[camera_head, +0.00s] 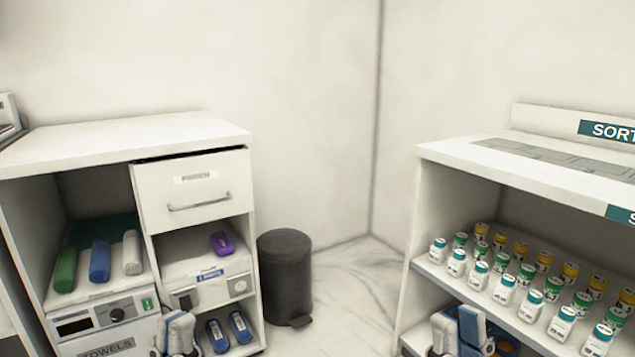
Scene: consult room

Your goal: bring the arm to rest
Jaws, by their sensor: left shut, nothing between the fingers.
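My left gripper (178,334) shows at the bottom edge, in front of the left cabinet. Its fingers are together with nothing between them. My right gripper (458,332) shows at the bottom edge, in front of the lower part of the right shelf unit. Its fingertips point up, and no object shows in it. How far apart its fingers stand is unclear. Most of both arms is out of the picture.
The white cabinet (120,133) has a drawer (195,190), rolled towels (99,260) and blue devices (240,327). A dark bin (286,275) stands beside it. The shelf unit (455,150) holds rows of bottles (503,289). Clear floor (350,290) lies between.

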